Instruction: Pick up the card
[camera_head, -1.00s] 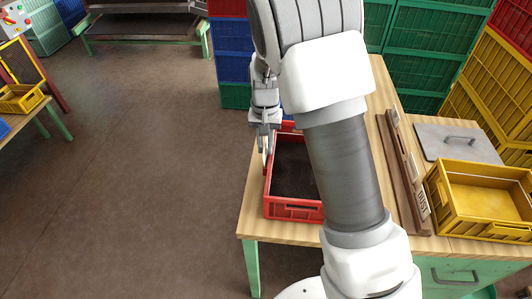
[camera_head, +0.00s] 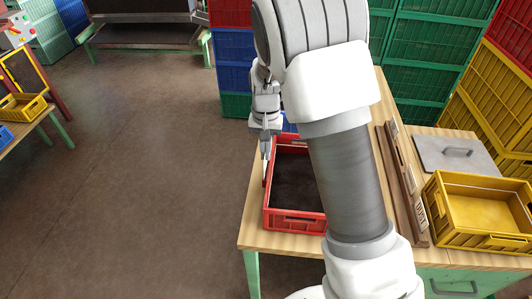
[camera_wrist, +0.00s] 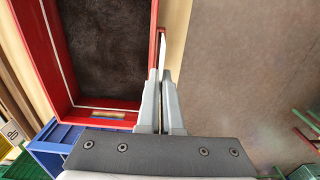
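The card (camera_wrist: 162,48) shows almost edge-on in the wrist view, as a thin pale and red strip beyond my fingertips. It stands along the outer side of the red crate (camera_wrist: 128,103), close to its wall. My gripper (camera_wrist: 163,76) has its two fingers close together, one on each side of this strip, and looks shut on it. In the head view my gripper (camera_head: 266,155) points down at the left wall of the red crate (camera_head: 295,222). The card's face cannot be seen, and I cannot tell if it touches the crate.
The red crate holds dark material and stands on a wooden table (camera_head: 252,228). A wooden rack (camera_head: 404,185) with labels, a yellow crate (camera_head: 473,238) and a grey plate with a handle (camera_head: 432,152) lie to the right. Open floor (camera_head: 140,190) is at the left.

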